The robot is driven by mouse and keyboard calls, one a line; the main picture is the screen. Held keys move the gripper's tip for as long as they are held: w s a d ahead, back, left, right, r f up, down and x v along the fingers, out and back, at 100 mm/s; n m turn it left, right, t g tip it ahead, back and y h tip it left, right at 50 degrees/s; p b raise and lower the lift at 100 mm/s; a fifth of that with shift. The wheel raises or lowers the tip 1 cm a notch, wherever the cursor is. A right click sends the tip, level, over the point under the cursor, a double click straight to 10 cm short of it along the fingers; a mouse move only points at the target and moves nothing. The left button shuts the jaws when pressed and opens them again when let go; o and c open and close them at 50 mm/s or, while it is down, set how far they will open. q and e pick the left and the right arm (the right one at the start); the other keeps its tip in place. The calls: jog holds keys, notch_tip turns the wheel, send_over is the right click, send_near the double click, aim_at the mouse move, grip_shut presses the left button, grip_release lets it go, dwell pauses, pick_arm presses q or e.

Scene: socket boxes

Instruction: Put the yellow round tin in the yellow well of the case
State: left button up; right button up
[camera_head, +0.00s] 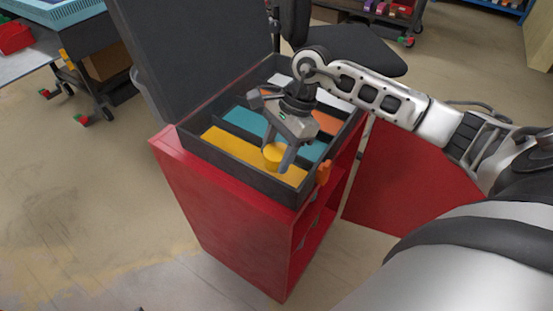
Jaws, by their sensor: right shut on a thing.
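The yellow round tin (272,154) is between the fingers of my right gripper (276,158), which is shut on it. The gripper points down over the open case (237,173). The yellow well (231,151) is the strip along the case's near side. The tin appears over the right part of this well. I cannot tell whether it touches the well floor. The gripper and tin hide part of the yellow well and the teal strip behind it. My left gripper is not in view.
The case stands on a red cabinet (226,227), its dark lid (195,50) raised at the back left. Teal (248,122), orange (326,123) and white wells lie behind the yellow one. A black chair (357,55) stands behind. The floor at left is clear.

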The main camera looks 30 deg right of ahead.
aim_at(276, 161)
jog(key=shift+w+f, duration=0.15)
jog(key=shift+f, duration=1.75)
jog(key=o, duration=1)
jog(key=shift+o, duration=0.2)
jog(key=shift+r+p, duration=0.3)
jog(key=shift+p, duration=0.1)
jog(key=v, duration=1.2)
jog(key=shift+b, duration=0.35)
jog(key=shift+d+f, duration=0.1)
jog(key=shift+f, duration=0.05)
